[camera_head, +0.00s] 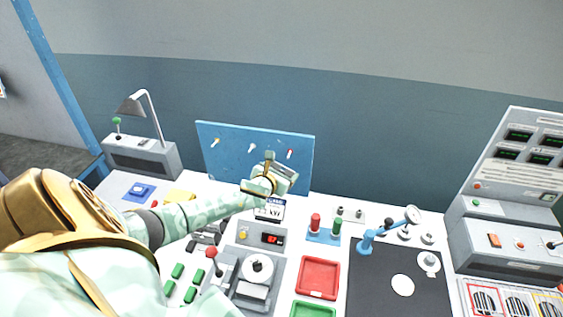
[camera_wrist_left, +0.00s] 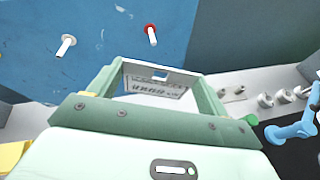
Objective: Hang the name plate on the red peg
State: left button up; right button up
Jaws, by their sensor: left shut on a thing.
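My left gripper (camera_head: 277,177) is in front of the lower right part of the blue board. In the left wrist view the plate (camera_wrist_left: 158,88) shows between the fingers, with a slot near its upper edge, and the gripper is shut on it. The red peg (camera_head: 290,153) is the rightmost on the board. In the wrist view the red peg (camera_wrist_left: 151,33) has a red collar and pale shaft, apart from the plate. My right gripper is out of view.
The blue board (camera_head: 225,165) has two other pegs, left (camera_head: 215,142) and middle (camera_head: 251,145). A lamp (camera_head: 133,105) stands left.

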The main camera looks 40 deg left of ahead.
pick_arm(q)
jog(key=shift+w+a+f+b, duration=0.15)
jog(key=shift+w+a+b, duration=0.2)
jog(key=shift+w, duration=0.25)
jog(key=w+a+b, duration=0.3)
jog(key=w+b, duration=0.1)
jog(key=w, duration=0.2)
jog(key=shift+a+f, duration=0.15)
jog(key=shift+f, duration=0.2)
dwell(0.4)
jog(key=o, duration=1)
